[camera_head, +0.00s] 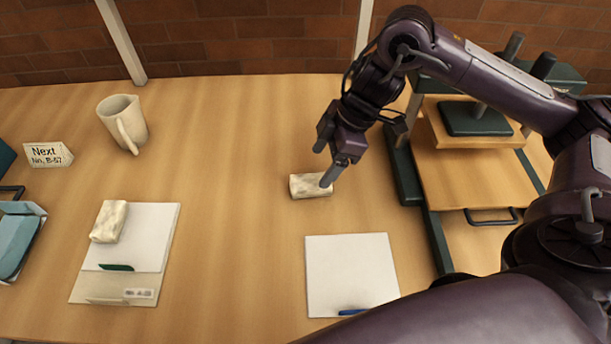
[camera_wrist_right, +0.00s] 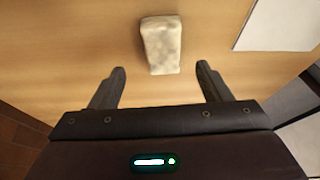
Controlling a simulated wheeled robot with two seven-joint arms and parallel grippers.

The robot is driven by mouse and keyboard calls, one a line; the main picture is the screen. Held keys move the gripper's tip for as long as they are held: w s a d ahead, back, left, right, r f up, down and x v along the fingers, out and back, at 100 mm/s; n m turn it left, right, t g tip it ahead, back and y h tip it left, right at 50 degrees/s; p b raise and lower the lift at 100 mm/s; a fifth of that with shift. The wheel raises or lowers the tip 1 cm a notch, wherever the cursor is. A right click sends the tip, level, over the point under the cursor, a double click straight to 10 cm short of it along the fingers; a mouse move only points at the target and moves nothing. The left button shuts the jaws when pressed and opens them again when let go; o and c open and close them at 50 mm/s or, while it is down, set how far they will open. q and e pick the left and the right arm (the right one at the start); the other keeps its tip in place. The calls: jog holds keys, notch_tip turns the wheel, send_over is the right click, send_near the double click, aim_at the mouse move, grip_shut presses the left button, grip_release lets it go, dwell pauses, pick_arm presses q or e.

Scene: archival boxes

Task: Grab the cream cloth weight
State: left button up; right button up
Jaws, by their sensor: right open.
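A cream cloth weight (camera_head: 306,186) lies on the table right of the middle in the head view. My right gripper (camera_head: 329,168) is above and close to it, and one finger covers part of its right end. In the right wrist view the two fingers (camera_wrist_right: 161,76) are spread apart, with the cream cloth weight (camera_wrist_right: 161,45) lying ahead of and between them, untouched as far as I can see. A second cream cloth weight (camera_head: 109,221) rests on papers at the left of the head view. My left gripper is not in view.
A white sheet (camera_head: 350,268) with a blue item lies in front of the near weight. A cream mug (camera_head: 124,122) and a sign card (camera_head: 48,155) stand at the left. A wooden press-like stand (camera_head: 470,178) is at the right. The middle of the table is clear.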

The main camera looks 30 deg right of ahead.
aim_at(312, 180)
jog(key=shift+s+a+f, duration=0.1)
jog(key=shift+a+f, duration=0.15)
jog(key=shift+f, duration=0.35)
jog(key=shift+x, duration=2.35)
jog(key=c, duration=1.3)
